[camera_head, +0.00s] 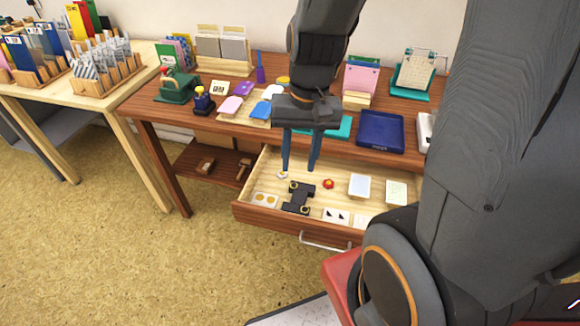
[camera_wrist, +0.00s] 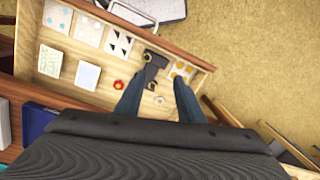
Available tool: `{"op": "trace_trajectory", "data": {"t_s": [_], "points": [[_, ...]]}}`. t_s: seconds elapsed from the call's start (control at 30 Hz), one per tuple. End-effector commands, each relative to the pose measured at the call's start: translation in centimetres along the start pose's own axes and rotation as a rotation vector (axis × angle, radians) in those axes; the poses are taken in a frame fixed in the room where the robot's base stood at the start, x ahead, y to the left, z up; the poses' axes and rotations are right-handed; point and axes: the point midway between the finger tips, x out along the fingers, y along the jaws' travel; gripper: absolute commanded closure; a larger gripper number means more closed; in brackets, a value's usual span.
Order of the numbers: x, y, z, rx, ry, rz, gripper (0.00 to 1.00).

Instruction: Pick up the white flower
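The white flower (camera_head: 282,175) is a small white piece with a yellow centre. It lies in the open drawer (camera_head: 246,211), near its back left. My gripper (camera_head: 299,170) is open and points down over the drawer, with one blue finger close to the flower in the head view. The fingers also show in the wrist view (camera_wrist: 156,82), apart, with nothing gripped. I cannot tell the exact height of the tips above the flower.
A black piece with gold rings (camera_head: 298,197) lies in front of the flower. A red flower (camera_head: 328,184) lies to its right. Several pads and cards fill the drawer's right and front. The desk top (camera_head: 233,124) above holds a blue box (camera_head: 380,131) and stationery.

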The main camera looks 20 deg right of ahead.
Motion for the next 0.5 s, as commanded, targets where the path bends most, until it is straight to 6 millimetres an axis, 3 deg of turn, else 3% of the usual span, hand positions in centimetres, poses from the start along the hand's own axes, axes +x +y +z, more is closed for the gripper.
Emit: {"op": "trace_trajectory", "data": {"t_s": [0.3,0.5], "points": [[5.3,-0.5,-9.1,0.980,-0.119,-0.194,0.65],[8.6,0.6,-13.3,1.424,-0.177,-0.263,0.65]]}}
